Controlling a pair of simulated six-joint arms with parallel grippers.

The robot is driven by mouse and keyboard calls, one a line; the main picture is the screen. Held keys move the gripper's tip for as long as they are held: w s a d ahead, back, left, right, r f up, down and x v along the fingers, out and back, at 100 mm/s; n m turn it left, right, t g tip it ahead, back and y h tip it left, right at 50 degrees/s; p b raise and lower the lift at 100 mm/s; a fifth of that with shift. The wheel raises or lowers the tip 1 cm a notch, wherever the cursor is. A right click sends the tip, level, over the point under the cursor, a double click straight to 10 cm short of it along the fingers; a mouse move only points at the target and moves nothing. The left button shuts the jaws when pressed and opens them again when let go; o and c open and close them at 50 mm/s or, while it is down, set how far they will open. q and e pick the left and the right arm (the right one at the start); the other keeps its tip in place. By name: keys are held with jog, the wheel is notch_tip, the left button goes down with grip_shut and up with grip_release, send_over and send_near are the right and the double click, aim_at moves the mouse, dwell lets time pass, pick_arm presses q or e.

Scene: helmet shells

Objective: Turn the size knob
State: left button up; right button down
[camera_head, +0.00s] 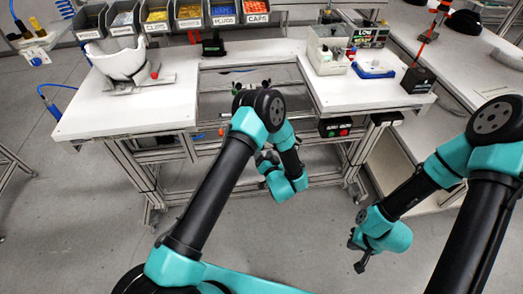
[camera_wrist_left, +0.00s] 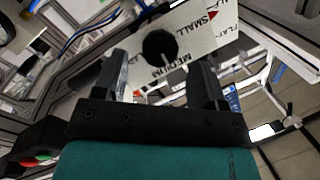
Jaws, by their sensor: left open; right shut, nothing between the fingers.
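In the left wrist view, the round black size knob (camera_wrist_left: 160,46) sits on a pale panel (camera_wrist_left: 205,40) printed with SMALL, MEDIUM and FLAT. My left gripper (camera_wrist_left: 162,64) is open, its two fingers on either side of the view. The knob shows beyond and between them, with nothing visibly held. I cannot tell how far the fingers are from it. In the head view my left arm covers the middle of the bench, and I cannot make out the knob. My right gripper (camera_head: 356,252) hangs low at the right, away from the bench, shut and empty.
A white helmet shell (camera_head: 118,60) rests on the left bench top (camera_head: 150,108). Labelled bins (camera_head: 205,14) line the back. A black box with red and green buttons (camera_head: 335,127) is on the front edge. A blue tray (camera_head: 372,70) lies at right. The floor in front is clear.

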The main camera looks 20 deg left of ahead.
pick_arm(q)
jog(key=shift+x, duration=1.35)
jog(key=shift+c, duration=0.3)
jog(key=c, duration=0.9)
jog(key=shift+o, duration=0.2)
jog(key=shift+s+a+n+t+h, duration=0.15)
jog(key=shift+n+t+h, duration=0.45)
jog(key=shift+n+h, duration=1)
jog(key=shift+a+n+t+h, duration=0.15)
jog(key=shift+n+t+h, duration=0.65)
jog(key=shift+n, duration=1.35)
jog(key=shift+s+a+n+t+h, duration=0.15)
jog(key=shift+n+t+h, duration=0.25)
jog(key=shift+n+h, duration=1.3)
